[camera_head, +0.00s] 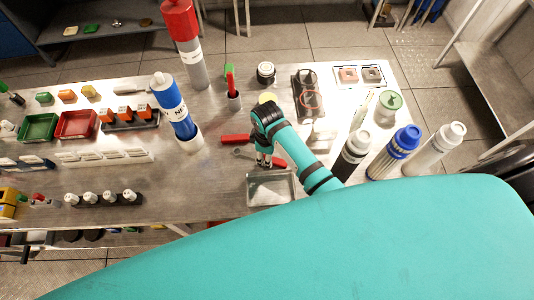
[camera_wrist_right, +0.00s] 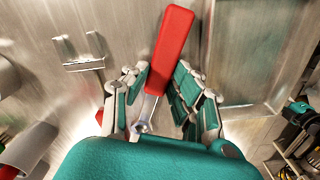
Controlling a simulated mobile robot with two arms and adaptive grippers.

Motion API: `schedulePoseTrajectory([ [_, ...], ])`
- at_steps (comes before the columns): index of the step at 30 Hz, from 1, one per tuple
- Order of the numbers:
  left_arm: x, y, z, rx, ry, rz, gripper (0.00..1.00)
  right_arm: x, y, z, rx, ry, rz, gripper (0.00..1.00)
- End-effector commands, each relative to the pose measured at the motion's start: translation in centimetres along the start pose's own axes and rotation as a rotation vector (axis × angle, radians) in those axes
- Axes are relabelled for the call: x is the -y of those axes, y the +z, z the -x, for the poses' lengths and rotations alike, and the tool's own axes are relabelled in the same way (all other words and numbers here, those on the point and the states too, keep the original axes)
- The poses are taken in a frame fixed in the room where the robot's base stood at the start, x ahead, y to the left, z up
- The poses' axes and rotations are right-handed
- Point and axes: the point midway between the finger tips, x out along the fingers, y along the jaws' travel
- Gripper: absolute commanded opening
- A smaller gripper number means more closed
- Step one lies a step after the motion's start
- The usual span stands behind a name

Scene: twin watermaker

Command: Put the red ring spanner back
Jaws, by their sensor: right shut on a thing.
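The red ring spanner has a red handle (camera_head: 280,164) and a grey metal ring end (camera_head: 237,152). My right gripper (camera_head: 264,163) is shut on it, near the middle of the table. In the right wrist view, the red handle (camera_wrist_right: 171,45) lies between the fingers of the gripper (camera_wrist_right: 160,75). The metal ring end (camera_wrist_right: 140,127) points toward the palm side. I cannot tell how far above the table the spanner is. My left gripper is not in view.
Another red handle (camera_head: 235,140) lies just behind the spanner. A metal tray (camera_head: 249,190) stands in front of my gripper. A small grey pronged holder (camera_wrist_right: 82,64) shows in the right wrist view. Bottles (camera_head: 352,150) stand at the right, and a blue cylinder (camera_head: 172,105) at the left.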

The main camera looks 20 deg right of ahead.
Motion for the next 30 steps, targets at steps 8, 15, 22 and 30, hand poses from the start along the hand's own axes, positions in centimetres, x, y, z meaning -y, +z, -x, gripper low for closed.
schedulePoseTrajectory([
  [8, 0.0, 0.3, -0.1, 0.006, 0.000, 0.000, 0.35, 0.0, 0.0, -0.1, 0.000, -0.001, 0.000, 0.35],
  [15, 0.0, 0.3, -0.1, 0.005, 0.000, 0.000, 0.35, 0.0, 0.0, 0.1, 0.000, 0.000, 0.000, 0.35],
  [22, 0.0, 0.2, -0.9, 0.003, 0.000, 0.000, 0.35, -0.1, -0.1, 2.7, -0.004, 0.003, 0.001, 0.35],
  [30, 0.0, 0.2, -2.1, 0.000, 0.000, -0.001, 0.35, -0.1, -0.1, 8.5, -0.004, 0.003, 0.001, 0.35],
])
